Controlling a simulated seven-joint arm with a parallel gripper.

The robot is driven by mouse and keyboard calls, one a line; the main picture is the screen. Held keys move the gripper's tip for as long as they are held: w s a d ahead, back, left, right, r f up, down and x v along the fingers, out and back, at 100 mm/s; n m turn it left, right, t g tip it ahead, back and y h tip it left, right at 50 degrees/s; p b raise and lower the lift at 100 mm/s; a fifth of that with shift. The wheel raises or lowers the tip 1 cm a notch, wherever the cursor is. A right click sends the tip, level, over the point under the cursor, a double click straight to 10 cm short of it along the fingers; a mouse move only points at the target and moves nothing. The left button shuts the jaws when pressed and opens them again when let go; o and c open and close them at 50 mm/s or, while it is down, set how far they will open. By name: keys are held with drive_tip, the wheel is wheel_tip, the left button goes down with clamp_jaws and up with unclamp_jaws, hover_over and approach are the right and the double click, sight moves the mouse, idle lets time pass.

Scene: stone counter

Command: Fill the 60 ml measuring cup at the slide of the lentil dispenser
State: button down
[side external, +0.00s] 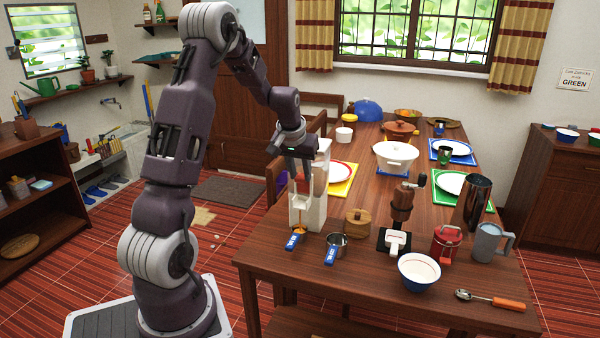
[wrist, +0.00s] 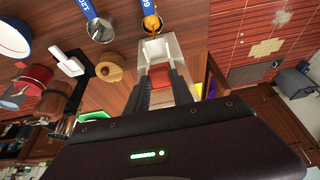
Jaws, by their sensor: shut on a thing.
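The lentil dispenser (side external: 323,172) is a tall pale tower at the table's near left corner; its white channel (wrist: 155,47) shows in the wrist view. My gripper (side external: 302,178) points down at its front. In the wrist view my gripper (wrist: 160,80) has its fingers on either side of a reddish part, which I take as the slide (wrist: 160,74). The 60 ml measuring cup (side external: 300,230), with a blue handle, stands at the foot of the dispenser. Orange shows in the cup (wrist: 152,23); its fill level is hard to tell.
A second, metal measuring cup (side external: 337,239) with a blue handle stands to the right. A wooden lidded pot (side external: 357,223), a coffee grinder (side external: 401,205), a blue-rimmed bowl (side external: 419,272) and a red canister (side external: 446,243) stand further right. The table's left edge is close to the dispenser.

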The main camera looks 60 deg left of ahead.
drive_tip(key=shift+f, duration=0.5)
drive_tip(key=c, duration=1.1)
unclamp_jaws()
drive_tip(key=shift+r, duration=0.1)
drive_tip(key=v, duration=0.7)
